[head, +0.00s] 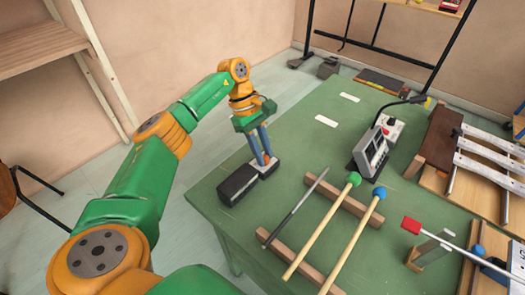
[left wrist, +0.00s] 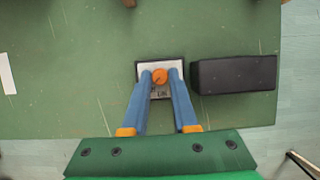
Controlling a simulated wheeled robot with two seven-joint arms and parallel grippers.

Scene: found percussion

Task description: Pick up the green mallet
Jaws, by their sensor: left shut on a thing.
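The green mallet (head: 323,223) lies on two wooden rails on the green table, with its round green head toward the back and its pale stick toward the front. My left gripper (head: 264,156) is away from it, to its left and farther back. The left gripper points down with its blue fingers at a small pale box (left wrist: 160,93) with an orange knob (left wrist: 159,76). The fingers are closed on either side of the knob, and the box is wider than the gap between them. My right gripper is in neither view.
A blue-headed mallet (head: 353,238) lies right of the green one, and a dark thin rod (head: 295,208) lies left. A black block (head: 237,184) sits beside the small box near the table edge. A grey device (head: 371,152), a red-headed mallet (head: 411,225) and metal bars (head: 490,165) stand farther right.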

